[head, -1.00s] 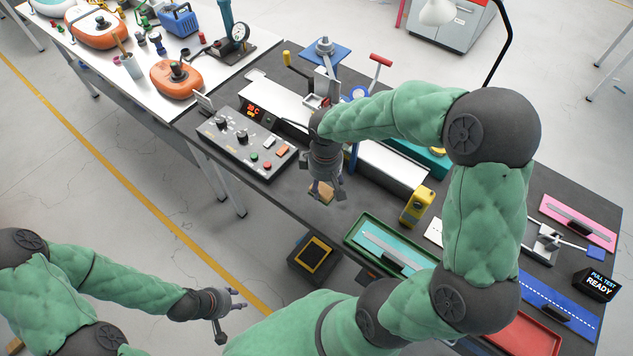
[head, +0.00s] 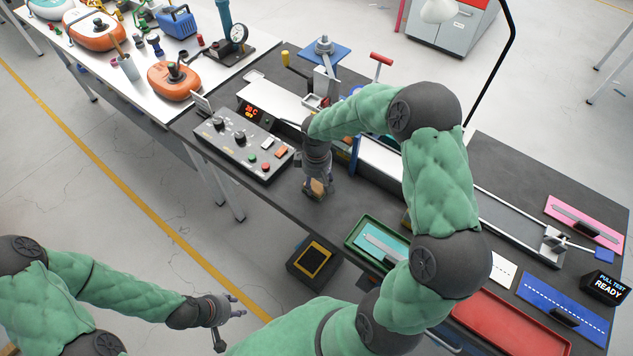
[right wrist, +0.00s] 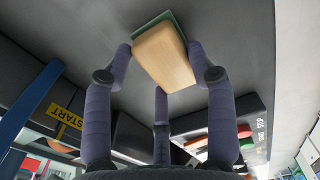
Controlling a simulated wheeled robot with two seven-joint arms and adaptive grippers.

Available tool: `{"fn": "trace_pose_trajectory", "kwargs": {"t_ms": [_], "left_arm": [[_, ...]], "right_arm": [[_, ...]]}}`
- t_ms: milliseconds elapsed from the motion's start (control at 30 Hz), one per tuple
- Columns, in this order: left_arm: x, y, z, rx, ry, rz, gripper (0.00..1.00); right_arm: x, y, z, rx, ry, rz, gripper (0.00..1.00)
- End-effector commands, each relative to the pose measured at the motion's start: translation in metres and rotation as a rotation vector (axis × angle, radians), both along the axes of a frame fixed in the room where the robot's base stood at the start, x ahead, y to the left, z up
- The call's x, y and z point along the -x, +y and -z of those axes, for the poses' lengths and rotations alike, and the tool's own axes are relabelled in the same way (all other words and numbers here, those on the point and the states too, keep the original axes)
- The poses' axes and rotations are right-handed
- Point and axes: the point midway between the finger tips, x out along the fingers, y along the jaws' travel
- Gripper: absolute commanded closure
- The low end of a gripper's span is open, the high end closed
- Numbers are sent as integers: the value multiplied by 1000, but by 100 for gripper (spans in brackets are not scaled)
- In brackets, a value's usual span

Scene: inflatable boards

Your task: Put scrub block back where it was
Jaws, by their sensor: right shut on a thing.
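The scrub block is a pale wooden block with a green pad along one side; in the head view (head: 317,187) it is at the front edge area of the dark workbench, just right of the control box. In the right wrist view the scrub block (right wrist: 165,58) sits between the fingers against the dark bench top. My right gripper (head: 317,190) is shut on it, pointing down, with its fingers along the block's sides. Whether the block touches the bench is hard to tell. My left gripper (head: 238,305) is open and empty, over the floor at lower left.
The control box (head: 242,140) with knobs and buttons stands left of my right gripper. A green tray (head: 352,238) with a teal sheet and a red tray (head: 510,325) lie to the right. A black bin (head: 312,261) is below the bench's front edge.

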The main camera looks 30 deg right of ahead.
Motion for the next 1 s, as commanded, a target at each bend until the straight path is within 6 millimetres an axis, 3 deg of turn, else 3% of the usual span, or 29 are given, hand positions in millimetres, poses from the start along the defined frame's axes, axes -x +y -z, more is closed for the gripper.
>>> {"fn": "trace_pose_trajectory", "kwargs": {"t_ms": [367,400,467,833,1000], "left_arm": [[0,0,3,0,0,0,60],[0,0,2,0,0,0,60],[0,0,2,0,0,0,60],[0,0,0,0,0,0,60],[0,0,-5,0,0,0,60]], "right_arm": [[0,0,4,1,-1,1,70],[0,0,3,0,-1,1,32],[0,0,3,0,-1,1,20],[0,0,1,1,-1,1,20],[-1,0,-17,0,-4,1,20]]}}
